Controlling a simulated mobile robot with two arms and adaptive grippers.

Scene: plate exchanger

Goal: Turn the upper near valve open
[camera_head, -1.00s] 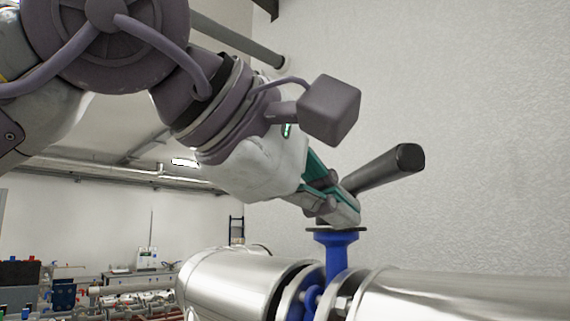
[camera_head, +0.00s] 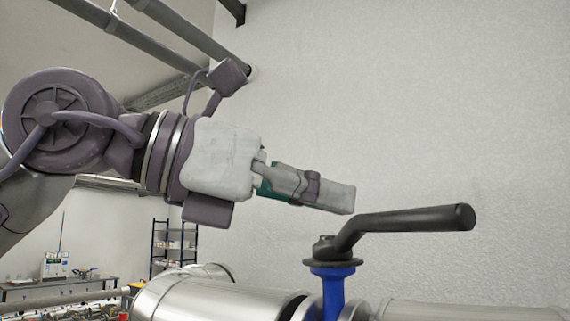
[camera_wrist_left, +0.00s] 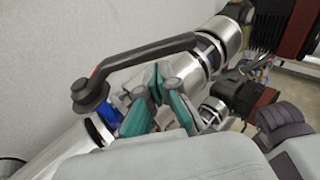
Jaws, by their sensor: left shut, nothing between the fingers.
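The valve has a black lever handle (camera_head: 405,220) on a blue stem (camera_head: 332,288), set in a shiny metal pipe. In the head view the lever reaches right from its hub, roughly along the pipe. My right gripper is not in view.
The silver pipe (camera_head: 215,298) runs across the bottom of the head view. A white textured wall (camera_head: 450,110) stands behind the valve. Grey overhead pipes (camera_head: 185,38) are at upper left. A shelf rack (camera_head: 175,245) and bench (camera_head: 60,285) stand farther back.

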